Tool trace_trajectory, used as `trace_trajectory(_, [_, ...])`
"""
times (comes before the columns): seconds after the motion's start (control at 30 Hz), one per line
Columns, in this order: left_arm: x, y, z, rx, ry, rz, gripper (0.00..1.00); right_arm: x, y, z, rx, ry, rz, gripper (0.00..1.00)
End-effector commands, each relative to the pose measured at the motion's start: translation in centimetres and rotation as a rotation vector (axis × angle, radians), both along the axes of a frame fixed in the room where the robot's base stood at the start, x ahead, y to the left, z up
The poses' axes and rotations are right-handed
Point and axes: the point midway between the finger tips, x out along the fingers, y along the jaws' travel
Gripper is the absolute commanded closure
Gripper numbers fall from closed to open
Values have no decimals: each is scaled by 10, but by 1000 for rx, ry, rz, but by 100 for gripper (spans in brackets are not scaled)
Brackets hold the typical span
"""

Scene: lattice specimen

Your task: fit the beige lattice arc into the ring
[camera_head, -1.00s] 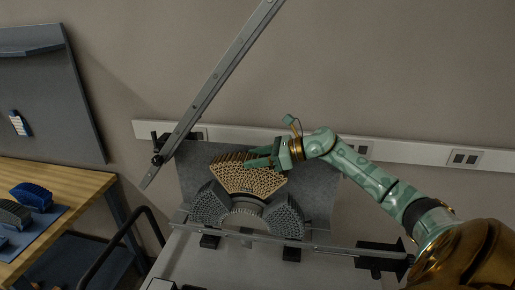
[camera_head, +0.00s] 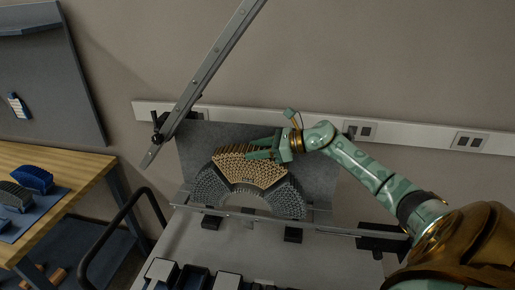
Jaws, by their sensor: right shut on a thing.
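The beige lattice arc (camera_head: 252,172) sits at the top middle of the ring, between two dark grey lattice segments. The left grey segment (camera_head: 211,184) and the right grey segment (camera_head: 284,198) flank it closely. Any thin gap between them is too small to tell. My right gripper (camera_head: 262,151) reaches in from the right and is shut on the beige arc at its upper edge. Its fingertips lie over the arc's top and partly hide it. My left gripper is not in view.
A grey back plate (camera_head: 320,178) stands behind the ring. A long metal bar (camera_head: 215,75) slants up over the left side. A wooden table (camera_head: 62,210) at the left holds a blue lattice piece (camera_head: 32,178) and a grey one (camera_head: 14,196). Dark boxes (camera_head: 195,278) stand in front.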

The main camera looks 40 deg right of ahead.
Motion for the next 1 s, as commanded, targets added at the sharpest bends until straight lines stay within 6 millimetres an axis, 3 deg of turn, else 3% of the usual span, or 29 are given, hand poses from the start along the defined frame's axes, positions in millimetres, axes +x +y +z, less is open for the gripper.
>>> trace_trajectory(0.07, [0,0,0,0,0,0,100,0,0,1,0,-2,0,75])
trace_trajectory(1.0, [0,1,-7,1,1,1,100,-1,0,0,1,-1,0,75])
